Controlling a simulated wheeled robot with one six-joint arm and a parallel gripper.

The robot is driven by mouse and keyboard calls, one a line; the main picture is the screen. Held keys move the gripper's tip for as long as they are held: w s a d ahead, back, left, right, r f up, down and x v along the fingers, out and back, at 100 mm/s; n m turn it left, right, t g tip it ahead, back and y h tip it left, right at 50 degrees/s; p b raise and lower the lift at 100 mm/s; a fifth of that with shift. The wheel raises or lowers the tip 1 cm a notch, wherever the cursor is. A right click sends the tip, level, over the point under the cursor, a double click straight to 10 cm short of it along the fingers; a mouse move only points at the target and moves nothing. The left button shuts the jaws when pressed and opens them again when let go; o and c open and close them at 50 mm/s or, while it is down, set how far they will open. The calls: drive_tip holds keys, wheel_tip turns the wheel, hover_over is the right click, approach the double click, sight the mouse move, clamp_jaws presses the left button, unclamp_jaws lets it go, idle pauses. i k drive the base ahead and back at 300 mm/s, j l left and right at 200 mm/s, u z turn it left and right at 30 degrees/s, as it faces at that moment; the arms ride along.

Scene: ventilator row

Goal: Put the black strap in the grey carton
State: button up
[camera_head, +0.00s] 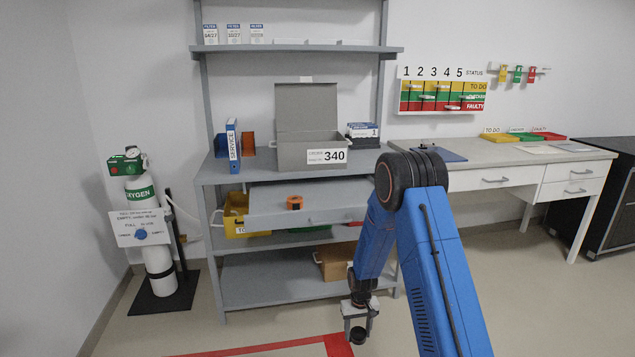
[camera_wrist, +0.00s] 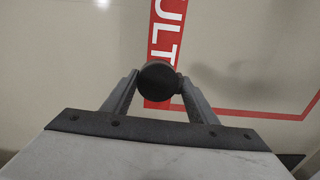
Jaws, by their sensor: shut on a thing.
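The grey carton (camera_head: 291,152) stands on the grey shelf unit's worktop with its lid raised against the back. Its front label reads 340. My gripper (camera_head: 359,313) is low in front of the shelf unit, pointing down over the floor. It is shut on a round black thing, which looks like the rolled black strap (camera_head: 358,336). In the wrist view the black strap (camera_wrist: 158,80) sits between the two fingertips. The carton is up and to the left of my gripper, well apart from it. The carton's inside is hidden by its front wall.
A blue binder (camera_head: 233,144) stands left of the carton, boxes (camera_head: 363,131) right. An oxygen cylinder (camera_head: 157,260) stands left. The red-marked floor is clear.

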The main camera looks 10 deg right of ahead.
sight(319, 165)
drive_tip(key=i+l+z, duration=0.1)
drive_tip(key=i+z, duration=0.2)
drive_tip(key=i, duration=0.15)
drive_tip(key=i+z, duration=0.3)
drive_tip(key=i, duration=0.15)
